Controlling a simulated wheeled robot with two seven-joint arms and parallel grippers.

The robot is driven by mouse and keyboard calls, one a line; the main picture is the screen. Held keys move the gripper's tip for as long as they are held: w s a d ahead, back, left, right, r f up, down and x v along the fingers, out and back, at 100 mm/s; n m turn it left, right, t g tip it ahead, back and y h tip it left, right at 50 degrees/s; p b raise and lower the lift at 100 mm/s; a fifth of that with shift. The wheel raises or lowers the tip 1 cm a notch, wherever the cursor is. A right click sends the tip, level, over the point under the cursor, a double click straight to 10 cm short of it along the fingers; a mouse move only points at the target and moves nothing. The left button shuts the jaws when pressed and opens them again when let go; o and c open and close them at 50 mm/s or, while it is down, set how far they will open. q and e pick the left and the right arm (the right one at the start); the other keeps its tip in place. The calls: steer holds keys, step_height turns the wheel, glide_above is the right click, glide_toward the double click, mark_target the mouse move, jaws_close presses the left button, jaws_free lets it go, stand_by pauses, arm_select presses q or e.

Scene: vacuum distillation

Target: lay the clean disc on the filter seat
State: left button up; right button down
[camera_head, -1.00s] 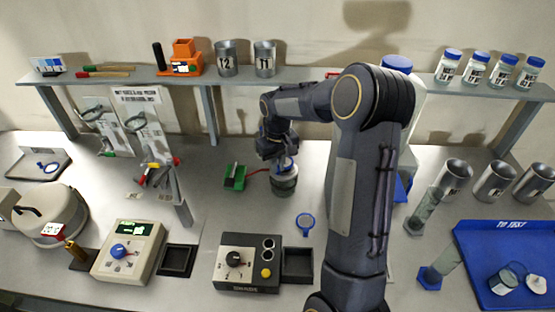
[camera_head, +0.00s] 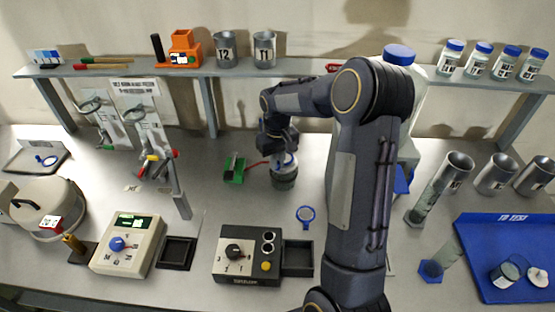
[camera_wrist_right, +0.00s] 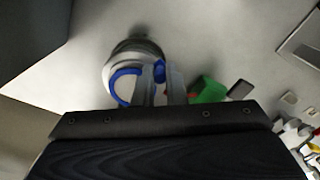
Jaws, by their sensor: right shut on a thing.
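My right gripper (camera_head: 281,153) reaches down over a round grey filter vessel (camera_head: 284,178) in the middle of the bench. In the right wrist view its fingers (camera_wrist_right: 158,88) are shut on the blue tab of a blue-rimmed disc (camera_wrist_right: 122,88). The disc is over the top of the vessel (camera_wrist_right: 135,52); whether it touches the seat I cannot tell. The seat itself is mostly hidden by the disc and fingers. Another blue-rimmed disc (camera_head: 305,214) lies flat on the bench in front of the vessel. My left gripper is not in view.
A green block (camera_head: 234,170) with a red hose stands just left of the vessel. A black control box (camera_head: 248,255) is in front. A large blue-capped bottle (camera_head: 400,100) stands behind my right arm. A blue tray (camera_head: 480,245) with glassware is at right.

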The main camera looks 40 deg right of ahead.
steer(key=shift+f, duration=0.3)
steer(key=c, duration=1.4)
jaws_free()
steer(key=shift+r, duration=0.15)
step_height(320, 180, up, 4)
steer(key=shift+f+p, duration=0.15)
steer(key=shift+p, duration=1)
step_height(320, 180, up, 3)
steer(key=shift+r, duration=0.45)
